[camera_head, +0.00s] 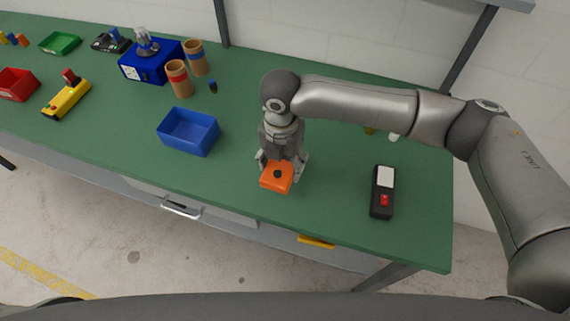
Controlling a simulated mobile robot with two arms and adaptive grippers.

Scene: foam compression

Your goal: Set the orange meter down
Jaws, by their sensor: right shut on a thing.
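The orange meter (277,177) is a small orange block with a dark round knob on top. It is at the front middle of the green table. My right gripper (281,167) points down with its fingers on either side of the meter and is shut on it. I cannot tell whether the underside of the meter touches the table. My left gripper does not show.
A blue bin (188,132) stands left of the meter. A black device with a white screen and red button (381,192) lies to the right. Green table (335,200) between them is bare. Brown cylinders (178,79), a blue box (148,62) and a yellow tool (66,99) are farther left.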

